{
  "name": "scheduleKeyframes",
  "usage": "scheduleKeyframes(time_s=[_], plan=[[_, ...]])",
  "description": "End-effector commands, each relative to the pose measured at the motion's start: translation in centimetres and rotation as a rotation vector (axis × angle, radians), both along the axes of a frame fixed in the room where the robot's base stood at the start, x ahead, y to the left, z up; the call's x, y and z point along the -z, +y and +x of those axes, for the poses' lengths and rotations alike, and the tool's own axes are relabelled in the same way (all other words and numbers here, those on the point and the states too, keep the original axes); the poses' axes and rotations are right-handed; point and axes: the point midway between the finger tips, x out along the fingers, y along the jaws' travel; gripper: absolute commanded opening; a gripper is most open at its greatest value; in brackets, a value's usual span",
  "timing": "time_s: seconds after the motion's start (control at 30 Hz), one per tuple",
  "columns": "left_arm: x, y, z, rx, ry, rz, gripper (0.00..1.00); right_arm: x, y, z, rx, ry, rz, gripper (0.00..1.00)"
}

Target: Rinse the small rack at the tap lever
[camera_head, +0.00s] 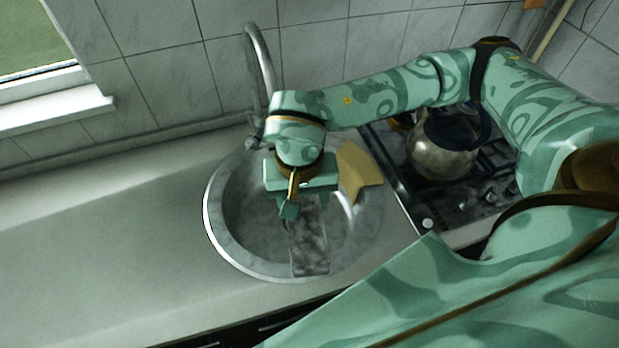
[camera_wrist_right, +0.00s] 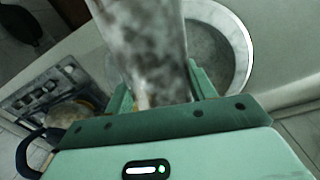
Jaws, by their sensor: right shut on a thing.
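The small rack (camera_head: 310,245), a grey, mottled flat piece, hangs over the round sink (camera_head: 213,222). My right gripper (camera_head: 290,210) is shut on it above the basin. In the right wrist view the rack (camera_wrist_right: 148,45) stands out from between the two fingers (camera_wrist_right: 162,88). The curved grey tap (camera_head: 264,70) rises behind the sink, at the wall. Its base and lever are partly hidden by my right arm, and I cannot make out the lever clearly. My left gripper is not in view.
A metal kettle (camera_head: 440,158) stands on the gas hob (camera_head: 462,205) right of the sink. A yellowish piece (camera_head: 357,172) shows at the sink's right rim, partly behind my gripper. The counter (camera_head: 120,240) left of the sink is clear. A tiled wall closes the back.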

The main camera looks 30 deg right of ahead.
Motion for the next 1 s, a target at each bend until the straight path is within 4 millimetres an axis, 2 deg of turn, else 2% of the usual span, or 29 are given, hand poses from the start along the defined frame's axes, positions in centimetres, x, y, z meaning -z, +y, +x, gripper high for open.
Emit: scheduleKeyframes(time_s=[0.7, 1.0], plan=[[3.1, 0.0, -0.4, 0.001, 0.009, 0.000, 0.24, 1.8, -0.7, 8.4, 0.002, -0.001, 0.000, 0.29], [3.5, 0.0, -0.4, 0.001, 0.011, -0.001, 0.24, 2.0, -0.8, 10.3, 0.000, -0.002, 0.001, 0.29]])
